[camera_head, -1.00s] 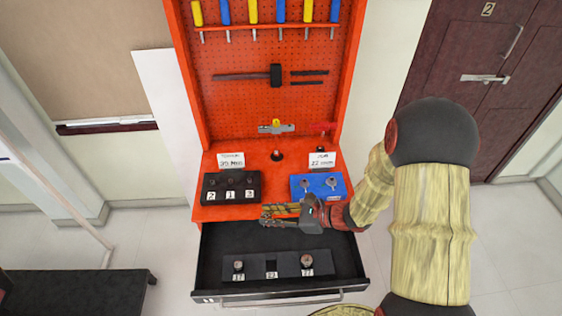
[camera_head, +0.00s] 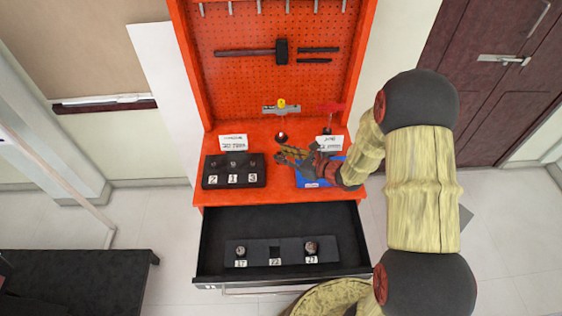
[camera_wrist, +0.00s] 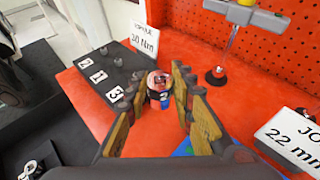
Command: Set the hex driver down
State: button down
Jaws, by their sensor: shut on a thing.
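My gripper (camera_head: 283,152) is over the orange worktop (camera_head: 270,190), left of and partly over the blue block (camera_head: 312,183). In the wrist view, the fingers of my gripper (camera_wrist: 161,95) are closed around a small round piece (camera_wrist: 160,86) with a pinkish top, a dark ring and a blue lower part. I take it for the hex driver, but its shape is mostly hidden. In the head view the fingers hide it. Whether it touches the worktop cannot be told.
A black block (camera_head: 233,171) numbered 2, 1, 3 stands left. The open drawer (camera_head: 215,235) holds a socket rack (camera_head: 258,252) with an empty middle slot.

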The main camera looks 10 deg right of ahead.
jog(key=w+f, duration=0.2)
jog(key=w+f+b, duration=0.1)
jog(key=w+f, duration=0.1)
jog(key=f, duration=0.1)
jog(key=shift+w+f, duration=0.3)
jog(key=shift+w+f+b, duration=0.15)
jog(key=shift+f+b, duration=0.55)
jog(key=shift+f, duration=0.9)
jog(key=shift+f, duration=0.1)
jog(key=shift+f, duration=0.15)
jog(key=c, duration=1.6)
grip_release()
jog(key=shift+c, duration=0.2)
jog(key=shift+o, duration=0.5)
jog(key=shift+r, duration=0.2)
